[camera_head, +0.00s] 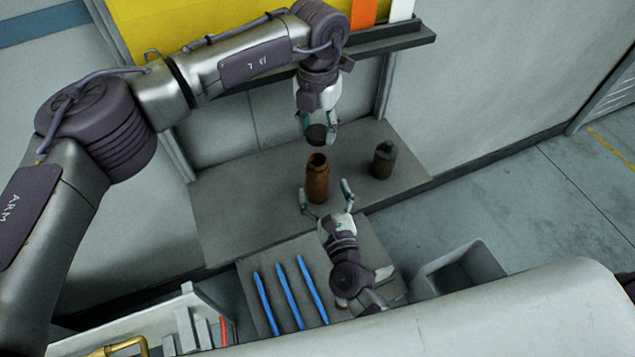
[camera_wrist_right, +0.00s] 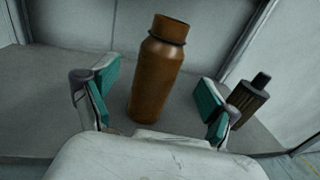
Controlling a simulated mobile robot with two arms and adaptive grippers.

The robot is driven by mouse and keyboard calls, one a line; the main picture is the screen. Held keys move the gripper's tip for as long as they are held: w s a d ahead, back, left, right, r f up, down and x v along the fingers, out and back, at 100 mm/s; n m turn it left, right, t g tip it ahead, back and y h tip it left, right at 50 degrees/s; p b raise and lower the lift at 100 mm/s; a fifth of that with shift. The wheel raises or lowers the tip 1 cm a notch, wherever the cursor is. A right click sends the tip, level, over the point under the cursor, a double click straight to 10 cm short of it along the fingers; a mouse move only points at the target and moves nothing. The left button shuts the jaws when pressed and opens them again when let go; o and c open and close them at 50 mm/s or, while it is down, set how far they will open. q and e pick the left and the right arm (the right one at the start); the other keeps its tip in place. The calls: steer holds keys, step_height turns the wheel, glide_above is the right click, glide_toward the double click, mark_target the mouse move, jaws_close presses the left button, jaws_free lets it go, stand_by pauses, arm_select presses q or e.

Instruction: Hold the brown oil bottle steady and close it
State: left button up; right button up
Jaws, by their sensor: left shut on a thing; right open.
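The brown oil bottle (camera_head: 317,184) stands upright and uncapped on the grey shelf, its open mouth showing. It also shows in the right wrist view (camera_wrist_right: 157,75), between the two fingers but with space on both sides. My left gripper (camera_head: 317,135) is shut on a dark round cap (camera_head: 316,135) and holds it above and just behind the bottle's mouth, apart from it. My right gripper (camera_head: 326,200) is open in front of the bottle; its teal finger pads show in the right wrist view (camera_wrist_right: 158,100).
A dark ribbed bottle (camera_head: 383,160) stands to the right on the same shelf (camera_head: 235,215); it also appears in the right wrist view (camera_wrist_right: 247,98). Several blue strips (camera_head: 288,295) lie on a grey surface in front. An open grey bin (camera_head: 460,272) stands at the lower right.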

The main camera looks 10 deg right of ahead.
mark_target(320, 183)
steer(key=shift+w+a, duration=0.1)
steer(key=shift+w, duration=2.6)
steer(key=shift+c, duration=0.2)
jaws_close()
